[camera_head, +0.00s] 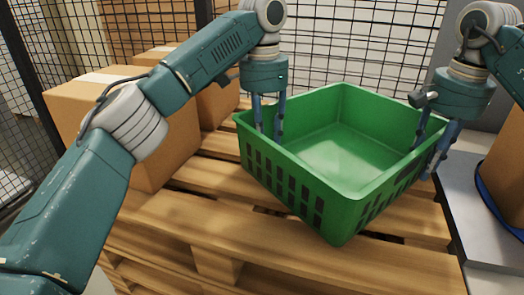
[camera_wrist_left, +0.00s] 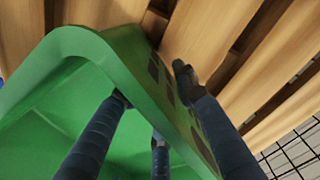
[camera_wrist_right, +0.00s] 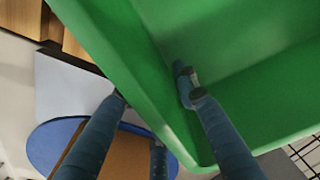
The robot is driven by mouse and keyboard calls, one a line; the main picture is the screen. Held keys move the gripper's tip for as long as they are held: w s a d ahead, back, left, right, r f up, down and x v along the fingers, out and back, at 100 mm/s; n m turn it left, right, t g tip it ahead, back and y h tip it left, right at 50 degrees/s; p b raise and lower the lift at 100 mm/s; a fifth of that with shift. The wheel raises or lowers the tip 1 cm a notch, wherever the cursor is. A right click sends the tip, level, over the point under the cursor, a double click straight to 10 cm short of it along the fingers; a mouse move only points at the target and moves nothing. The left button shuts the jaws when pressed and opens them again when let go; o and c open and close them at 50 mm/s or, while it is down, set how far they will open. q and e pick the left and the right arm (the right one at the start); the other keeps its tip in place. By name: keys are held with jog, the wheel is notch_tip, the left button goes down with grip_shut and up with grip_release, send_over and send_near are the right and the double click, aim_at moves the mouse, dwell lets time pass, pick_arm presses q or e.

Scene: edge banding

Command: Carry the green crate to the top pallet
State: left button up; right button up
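The green crate (camera_head: 290,188) is an open, empty box with slotted sides, set corner-forward over the wooden pallet (camera_head: 190,229). Whether it rests on the slats or hangs slightly above them is unclear. My left gripper (camera_head: 268,132) is at its left corner. In the left wrist view, the fingers (camera_wrist_left: 150,84) straddle the crate wall (camera_wrist_left: 95,50). My right gripper (camera_head: 423,160) is at the right wall. In the right wrist view, its fingers (camera_wrist_right: 150,90) straddle the wall (camera_wrist_right: 120,60), one inside the crate. Contact between fingers and walls is not clear.
Cardboard boxes (camera_head: 165,150) stand on the pallet at left, behind my left arm. Black wire mesh (camera_head: 345,45) closes off the back. A grey surface (camera_head: 480,215) with a box on a blue base lies at right. The pallet's front slats are bare.

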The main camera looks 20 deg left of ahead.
aim_at(265, 108)
pick_arm(q)
notch_tip(265, 108, up, 7)
jog(key=shift+a+r, duration=0.1)
jog(key=shift+r, duration=0.05)
jog(key=shift+w+r, duration=0.1)
pick_arm(e)
jog(key=shift+r, duration=0.1)
notch_tip(265, 108, up, 12)
jog(key=shift+s+d, duration=0.15)
jog(key=shift+d, duration=0.15)
dwell(0.3)
dwell(0.4)
